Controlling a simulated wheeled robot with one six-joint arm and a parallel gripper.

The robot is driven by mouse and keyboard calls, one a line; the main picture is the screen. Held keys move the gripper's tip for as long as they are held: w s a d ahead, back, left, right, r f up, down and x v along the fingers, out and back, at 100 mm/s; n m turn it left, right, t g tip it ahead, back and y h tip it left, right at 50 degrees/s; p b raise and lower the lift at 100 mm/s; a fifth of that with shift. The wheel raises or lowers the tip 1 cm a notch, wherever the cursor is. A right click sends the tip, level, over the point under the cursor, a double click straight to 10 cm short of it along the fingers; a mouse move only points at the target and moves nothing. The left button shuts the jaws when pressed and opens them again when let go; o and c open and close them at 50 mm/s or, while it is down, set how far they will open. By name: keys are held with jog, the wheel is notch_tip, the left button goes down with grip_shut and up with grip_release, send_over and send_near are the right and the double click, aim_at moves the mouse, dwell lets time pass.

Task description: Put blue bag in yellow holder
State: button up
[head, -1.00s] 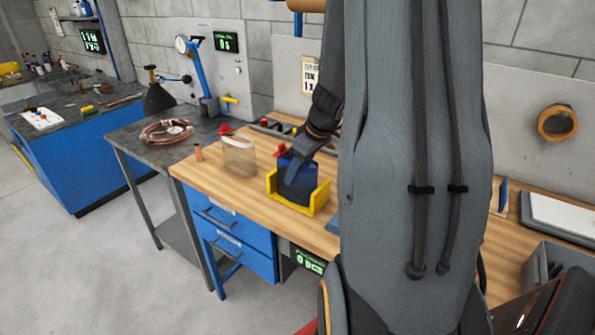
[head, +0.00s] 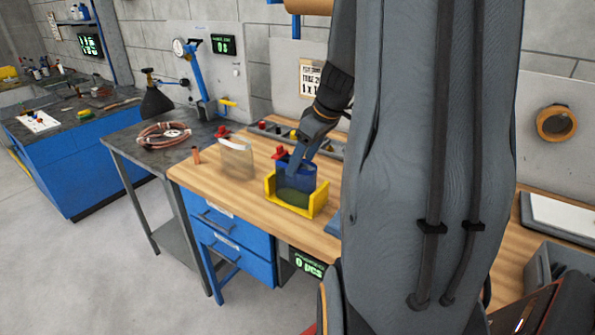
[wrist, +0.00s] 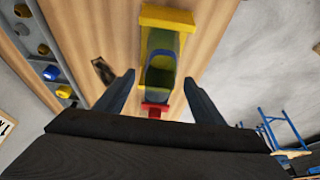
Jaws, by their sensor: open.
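The yellow holder (head: 323,202) stands on the wooden bench top in the head view. The blue bag (head: 296,170) stands upright between its yellow ends, with its lower part looking dark green. In the wrist view the blue bag (wrist: 160,60) also sits within the yellow holder (wrist: 166,17). My gripper (head: 308,150) is just above and behind the bag, partly overlapping it in the head view. In the wrist view my gripper (wrist: 160,80) is open, with a finger on either side and gaps to the bag.
A clear bag (head: 236,160) stands left of the holder. A red object (head: 278,152) is close behind the blue bag. A copper coil (head: 163,135) lies on the grey table to the left. The wooden bench front is clear.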

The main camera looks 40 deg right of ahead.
jog(key=b+v, duration=0.1)
jog(key=v, duration=0.5)
jog(key=shift+s, duration=0.1)
dwell(0.5)
